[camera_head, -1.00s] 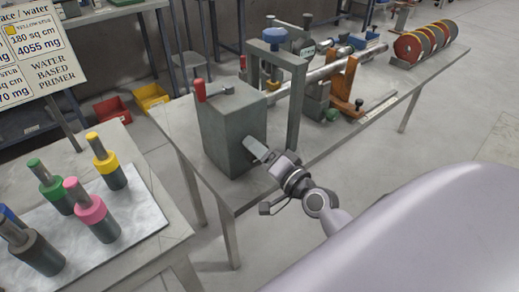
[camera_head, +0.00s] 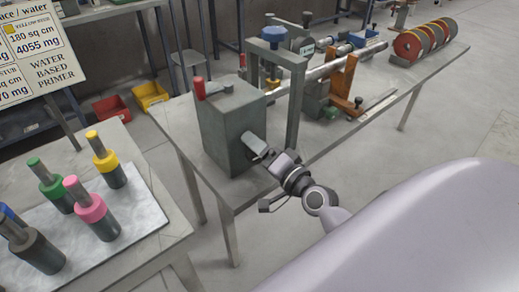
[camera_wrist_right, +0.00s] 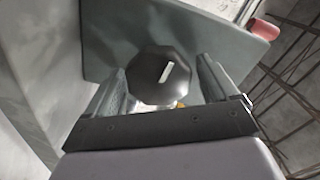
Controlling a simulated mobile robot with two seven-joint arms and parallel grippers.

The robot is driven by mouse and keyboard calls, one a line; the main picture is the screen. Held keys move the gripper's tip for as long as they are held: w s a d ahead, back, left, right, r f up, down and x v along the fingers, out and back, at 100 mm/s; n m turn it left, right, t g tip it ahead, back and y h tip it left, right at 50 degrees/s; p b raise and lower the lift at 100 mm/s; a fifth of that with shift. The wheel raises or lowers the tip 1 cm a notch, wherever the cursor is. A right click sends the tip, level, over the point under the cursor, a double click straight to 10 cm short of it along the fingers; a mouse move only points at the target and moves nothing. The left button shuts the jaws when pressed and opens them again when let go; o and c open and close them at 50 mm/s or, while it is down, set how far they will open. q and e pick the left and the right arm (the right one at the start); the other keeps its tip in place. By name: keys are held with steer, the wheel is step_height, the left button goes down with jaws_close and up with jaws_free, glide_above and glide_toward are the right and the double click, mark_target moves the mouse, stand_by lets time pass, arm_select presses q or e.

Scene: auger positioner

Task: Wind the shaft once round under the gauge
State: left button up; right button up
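A grey box (camera_head: 220,130) stands at the near end of the long bench. A dark octagonal knob (camera_wrist_right: 160,75) with a pale mark shows in the right wrist view. My right gripper (camera_head: 257,146) is at the box's front face; in the wrist view its two fingers (camera_wrist_right: 162,85) stand apart on either side of the knob, with a gap at the right finger. I cannot tell whether the left finger touches. The silver shaft (camera_head: 325,68) runs away behind the box, past a grey frame with a blue knob (camera_head: 274,34). I cannot make out the gauge clearly. My left gripper is not in view.
A red-handled lever (camera_head: 199,88) tops the box. An orange bracket (camera_head: 343,85) stands near the shaft, and several red-and-grey discs (camera_head: 420,42) at the far end. Coloured stubs (camera_head: 88,208) stand on the left table. The floor in front is clear.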

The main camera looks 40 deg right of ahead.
steer(key=s+b, duration=0.1)
steer(key=s, duration=0.6)
steer(key=shift+d, duration=0.3)
stand_by(0.3)
steer(key=s+a+f+n+g+p, duration=0.5)
steer(key=s+a+f+n, duration=0.5)
steer(key=f+n, duration=0.4)
steer(key=s+g, duration=0.1)
steer(key=g, duration=0.1)
steer(key=shift+s+a+g+y+p, duration=0.3)
steer(key=shift+s+a+p, duration=0.05)
stand_by(0.3)
